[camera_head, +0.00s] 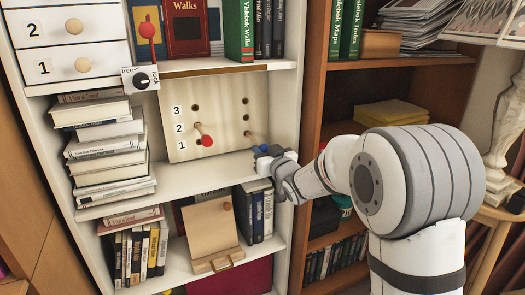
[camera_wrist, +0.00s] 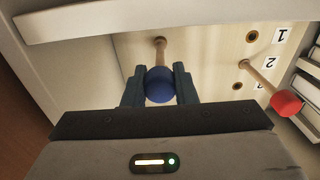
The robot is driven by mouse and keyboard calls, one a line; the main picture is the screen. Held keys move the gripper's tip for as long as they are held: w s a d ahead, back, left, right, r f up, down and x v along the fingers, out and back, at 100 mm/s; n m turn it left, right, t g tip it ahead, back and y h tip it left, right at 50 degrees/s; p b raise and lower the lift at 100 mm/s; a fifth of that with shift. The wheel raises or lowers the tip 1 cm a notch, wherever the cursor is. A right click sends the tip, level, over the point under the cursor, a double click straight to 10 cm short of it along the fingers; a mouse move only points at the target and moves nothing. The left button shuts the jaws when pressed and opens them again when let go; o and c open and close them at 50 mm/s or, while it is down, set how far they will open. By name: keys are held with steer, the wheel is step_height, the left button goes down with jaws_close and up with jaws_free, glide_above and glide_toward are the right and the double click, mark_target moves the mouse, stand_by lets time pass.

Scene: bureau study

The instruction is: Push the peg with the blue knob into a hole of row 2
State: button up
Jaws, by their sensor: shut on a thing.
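The blue knob (camera_wrist: 160,85) sits between the two fingers of my gripper (camera_wrist: 160,92), which is shut on it. Its wooden shaft (camera_wrist: 160,50) runs to the pale board (camera_wrist: 205,60) and meets it at the lowest hole of the right column, level with row 1, as the head view shows the board (camera_head: 215,95). How deep the shaft goes is hidden. My gripper (camera_head: 264,154) is in front of the board's lower right corner. A peg with a red knob (camera_head: 207,141) stands out of the left hole of row 2; its knob also shows in the wrist view (camera_wrist: 286,103).
In the right column, the holes of row 2 (camera_head: 246,117) and row 3 (camera_head: 245,100) look empty. A shelf (camera_head: 215,170) runs below the board. Stacked books (camera_head: 105,150) stand left of it. A switch plate (camera_head: 140,80) with a red-knobbed lever is at its upper left.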

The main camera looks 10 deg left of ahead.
steer(key=shift+b+v, duration=0.65)
steer(key=shift+v, duration=1.95)
steer(key=shift+r, duration=0.1)
